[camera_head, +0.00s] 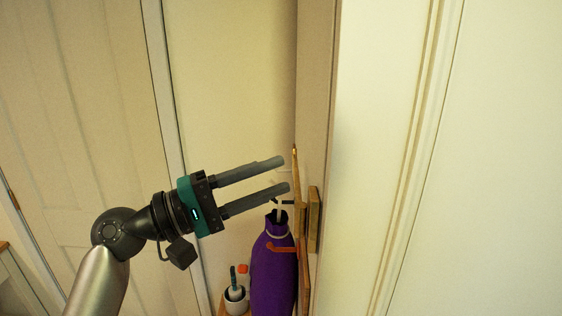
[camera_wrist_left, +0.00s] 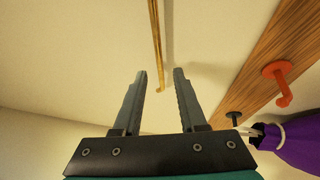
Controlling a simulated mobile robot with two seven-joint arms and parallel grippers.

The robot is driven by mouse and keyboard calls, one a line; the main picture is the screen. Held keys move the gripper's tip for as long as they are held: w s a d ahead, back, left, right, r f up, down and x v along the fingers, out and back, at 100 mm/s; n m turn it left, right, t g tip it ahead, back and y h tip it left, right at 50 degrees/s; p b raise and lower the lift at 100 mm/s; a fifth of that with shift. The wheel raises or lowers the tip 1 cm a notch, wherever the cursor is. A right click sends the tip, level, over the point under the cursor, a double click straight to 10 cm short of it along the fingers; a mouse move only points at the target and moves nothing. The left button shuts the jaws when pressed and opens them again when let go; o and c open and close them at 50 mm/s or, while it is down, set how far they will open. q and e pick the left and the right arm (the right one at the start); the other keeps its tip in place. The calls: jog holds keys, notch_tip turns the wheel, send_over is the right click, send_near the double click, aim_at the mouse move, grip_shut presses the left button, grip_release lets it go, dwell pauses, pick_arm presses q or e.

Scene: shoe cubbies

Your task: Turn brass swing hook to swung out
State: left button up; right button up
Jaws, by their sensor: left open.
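The brass swing hook is a thin golden bar (camera_head: 295,172) by the wall edge in the head view, just right of my left gripper's fingertips. In the left wrist view the brass bar (camera_wrist_left: 156,45) runs down from the top edge, and its small bent end appears between the fingertips. My left gripper (camera_head: 287,174) is open and empty, its two grey fingers pointing right toward the bar. The fingers also show in the left wrist view (camera_wrist_left: 160,72). I see a gap on both sides of the bar; its depth between the fingers is unclear.
A purple bag (camera_head: 273,275) hangs below the fingers, near an orange hook (camera_wrist_left: 277,73) and a dark hook (camera_wrist_left: 234,117) on a wooden rail (camera_wrist_left: 262,50). A white cup (camera_head: 236,300) stands lower left of the bag. Pale wall panels (camera_head: 390,150) fill the right.

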pick_arm(q)
jog(key=shift+x, duration=1.05)
grip_shut()
dwell(0.7)
